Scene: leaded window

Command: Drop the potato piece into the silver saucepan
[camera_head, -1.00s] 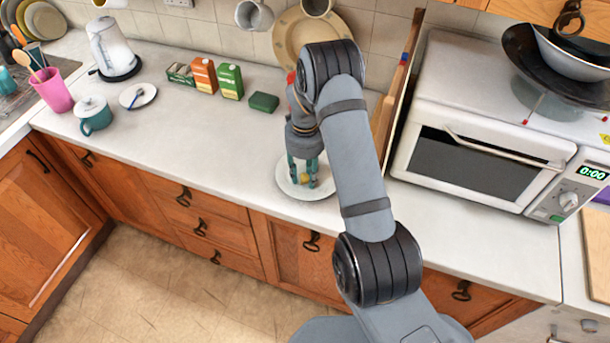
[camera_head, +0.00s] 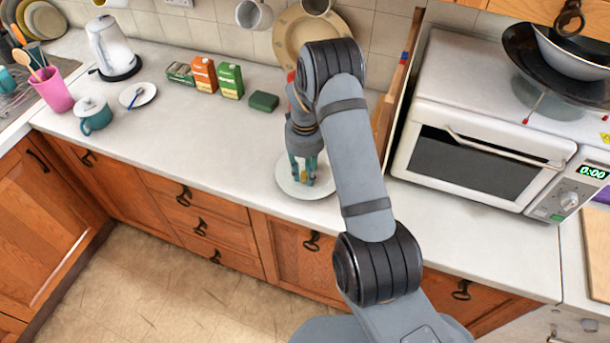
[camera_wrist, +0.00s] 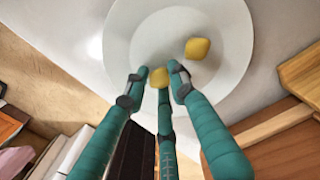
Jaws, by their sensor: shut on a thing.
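My gripper (camera_wrist: 157,80) has three teal fingers and is shut on a yellow potato piece (camera_wrist: 159,78), just above or at the white plate (camera_wrist: 122,30). A second yellow potato piece (camera_wrist: 197,48) lies on the plate, apart from the fingers. In the head view, my gripper (camera_head: 302,174) points down over the same plate (camera_head: 284,183) near the counter's front edge, and its fingers mostly hide the pieces. I cannot make out a silver saucepan in either view.
A microwave (camera_head: 470,165) stands to the right, with a dark wok and metal bowl (camera_head: 572,58) above it. A green block (camera_head: 264,101), cartons (camera_head: 230,80), a teal pot (camera_head: 95,118) and a small saucer (camera_head: 146,92) are left. The counter left of the plate is clear.

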